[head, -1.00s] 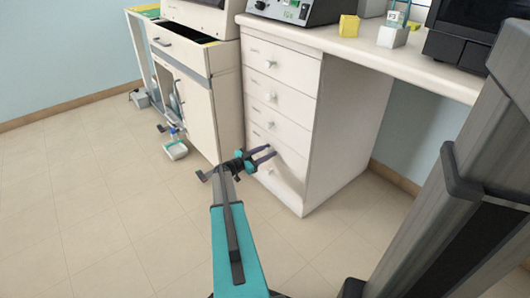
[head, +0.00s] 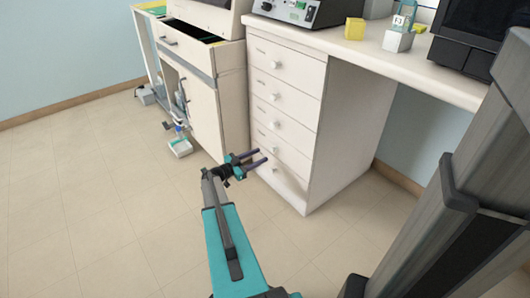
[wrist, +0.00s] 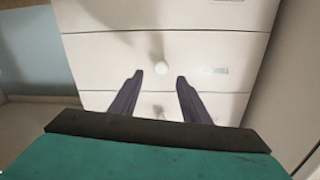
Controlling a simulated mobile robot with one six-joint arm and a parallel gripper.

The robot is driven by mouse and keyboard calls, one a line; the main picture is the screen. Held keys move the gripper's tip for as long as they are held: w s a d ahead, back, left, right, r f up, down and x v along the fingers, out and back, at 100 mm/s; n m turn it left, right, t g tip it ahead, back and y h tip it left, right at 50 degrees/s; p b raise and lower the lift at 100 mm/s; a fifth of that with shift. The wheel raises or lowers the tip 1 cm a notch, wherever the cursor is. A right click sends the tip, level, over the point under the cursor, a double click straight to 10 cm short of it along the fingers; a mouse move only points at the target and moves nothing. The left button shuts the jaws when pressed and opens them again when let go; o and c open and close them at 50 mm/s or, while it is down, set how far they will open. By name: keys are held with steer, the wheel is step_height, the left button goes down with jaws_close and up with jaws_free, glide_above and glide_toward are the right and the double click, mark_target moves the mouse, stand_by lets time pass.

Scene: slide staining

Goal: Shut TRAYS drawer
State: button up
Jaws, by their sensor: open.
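The white drawer unit (head: 345,130) has several stacked drawers with round knobs and small labels too small to read, so I cannot tell which is TRAYS. Its upper drawer fronts look flush; my gripper partly covers the lower ones. My gripper (head: 262,156) is open and empty in front of the lower drawers. In the wrist view its two dark fingers (wrist: 158,95) point at the drawer fronts, with a white knob (wrist: 160,68) ahead between them. A lower knob (wrist: 158,110) shows between the fingers. Whether the fingers touch anything cannot be told.
A cabinet (head: 203,110) to the left has a pulled-out top drawer (head: 183,43), its dark inside showing. A small white and teal item (head: 180,148) stands on the floor beside it. Devices and a yellow block (head: 355,29) stand on the counter. The tiled floor in front is clear.

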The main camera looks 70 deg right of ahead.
steer(key=p+v, duration=0.1)
steer(key=v, duration=0.5)
steer(key=shift+a, duration=0.2)
steer(key=shift+w, duration=0.1)
